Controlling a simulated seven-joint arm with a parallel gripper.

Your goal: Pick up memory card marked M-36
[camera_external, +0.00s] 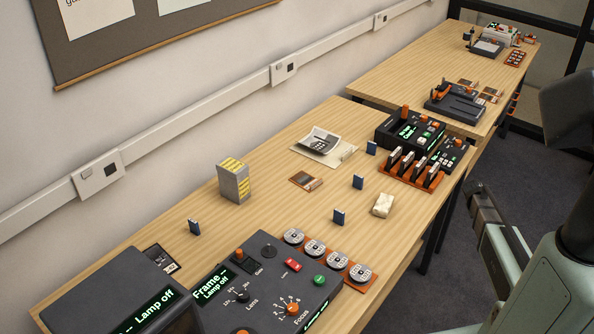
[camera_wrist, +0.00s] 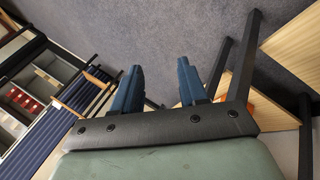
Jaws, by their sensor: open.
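One card (camera_external: 194,227) is at the left, one (camera_external: 339,217) is near the middle, one (camera_external: 358,182) is behind that, and one (camera_external: 371,148) is beside the dark console. They look like memory cards, but their markings are too small to read, so I cannot tell which is M-36. My gripper (camera_wrist: 160,82) is open and empty in the wrist view, its two blue fingers apart over the grey floor. It is away from the cards; none shows clearly in the wrist view.
A control panel (camera_external: 258,284) with knobs and an orange rack of round reels (camera_external: 328,257) fill the table's front. A yellow-grey box (camera_external: 234,181), a cream block (camera_external: 383,205), papers (camera_external: 322,146) and a dark console (camera_external: 409,132) stand around the cards. A second table (camera_external: 400,75) lies beyond.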

